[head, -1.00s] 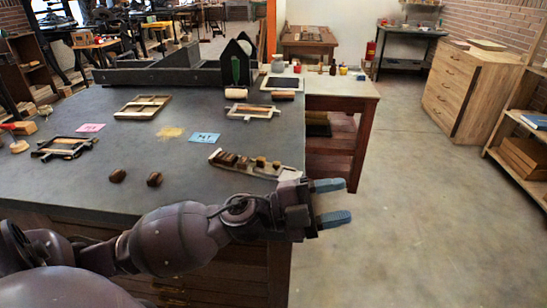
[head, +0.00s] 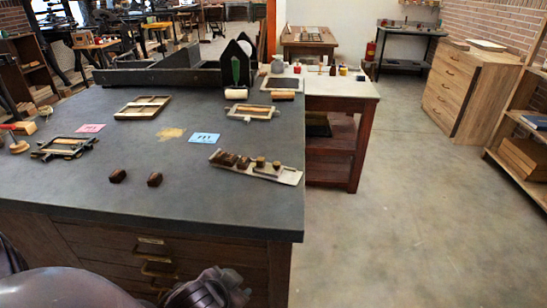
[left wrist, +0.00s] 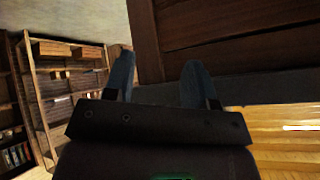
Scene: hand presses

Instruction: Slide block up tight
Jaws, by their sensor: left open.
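Which block the task means cannot be told. My left gripper (left wrist: 157,62) shows in the left wrist view, with two blue fingers apart and nothing between them. It is beside a dark wooden front, away from the blocks. In the head view only part of my arm shows at the bottom; my right gripper is not visible.
Wooden frames (head: 142,107) and a dark frame (head: 65,148) lie on the bench, with a pink card (head: 90,128) and a blue card (head: 205,138). A dark press bed stands at the back. Drawers line the bench front. Floor at right is clear.

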